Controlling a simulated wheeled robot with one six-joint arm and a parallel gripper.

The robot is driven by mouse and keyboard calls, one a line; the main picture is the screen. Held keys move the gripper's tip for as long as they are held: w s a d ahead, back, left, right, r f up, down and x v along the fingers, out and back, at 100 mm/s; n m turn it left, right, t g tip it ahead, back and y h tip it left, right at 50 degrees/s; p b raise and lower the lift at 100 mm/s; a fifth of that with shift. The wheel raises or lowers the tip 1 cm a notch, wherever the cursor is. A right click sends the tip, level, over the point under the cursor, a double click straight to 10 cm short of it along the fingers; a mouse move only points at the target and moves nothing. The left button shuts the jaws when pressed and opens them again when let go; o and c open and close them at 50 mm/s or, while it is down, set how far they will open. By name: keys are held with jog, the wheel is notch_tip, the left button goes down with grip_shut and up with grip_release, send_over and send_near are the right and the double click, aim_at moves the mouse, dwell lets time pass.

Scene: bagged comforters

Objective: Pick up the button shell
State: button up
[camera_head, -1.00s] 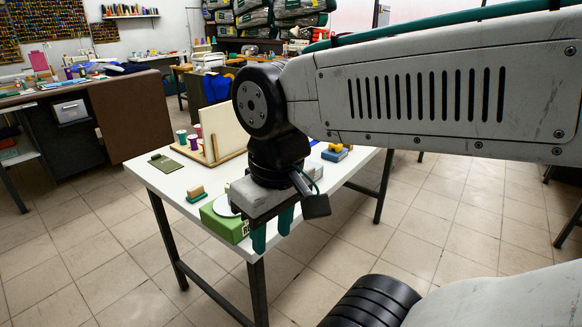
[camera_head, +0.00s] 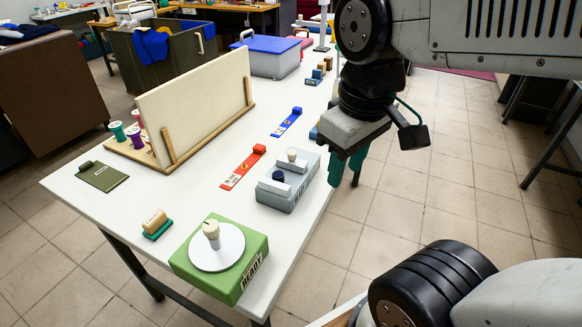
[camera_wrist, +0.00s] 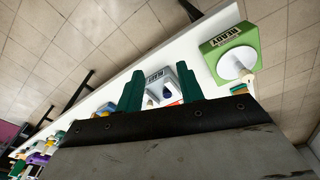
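I cannot tell for certain which piece is the button shell. A green block (camera_head: 223,262) marked READY carries a white disc (camera_head: 217,247) with a cream knobbed piece (camera_head: 212,232) on it. A grey block (camera_head: 288,183), also marked, carries a dark blue piece (camera_head: 278,177) and a small cream piece (camera_head: 292,155). My gripper (camera_head: 347,170) is at the table's right edge, right of the grey block, fingers pointing down. In the wrist view its teal fingers (camera_wrist: 160,90) are apart with no held object visible; the grey block (camera_wrist: 155,74) shows beyond them.
The white table (camera_head: 200,205) holds a red strip (camera_head: 243,168), a blue strip (camera_head: 287,122), an olive pad (camera_head: 103,175), a brush-like block (camera_head: 156,223) and an upright cream board (camera_head: 197,105) with thread spools. A blue-lidded bin (camera_head: 270,57) stands at the far end.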

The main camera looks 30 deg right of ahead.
jog(key=w+f+n, duration=0.2)
jog(key=w+n, duration=0.9)
jog(key=n, duration=0.1)
jog(key=n+g, duration=0.1)
jog(key=n, duration=1)
send_over(278, 174)
notch_tip(278, 174, down, 5)
jog(key=shift+d+f, duration=0.1)
jog(key=shift+f, duration=0.05)
jog(key=shift+w+f+n, duration=0.15)
jog(key=shift+f+n, duration=0.1)
jog(key=shift+n, duration=0.25)
jog(key=shift+f, duration=0.4)
notch_tip(278, 174, down, 7)
jog(key=shift+r, duration=0.1)
jog(key=c, duration=0.8)
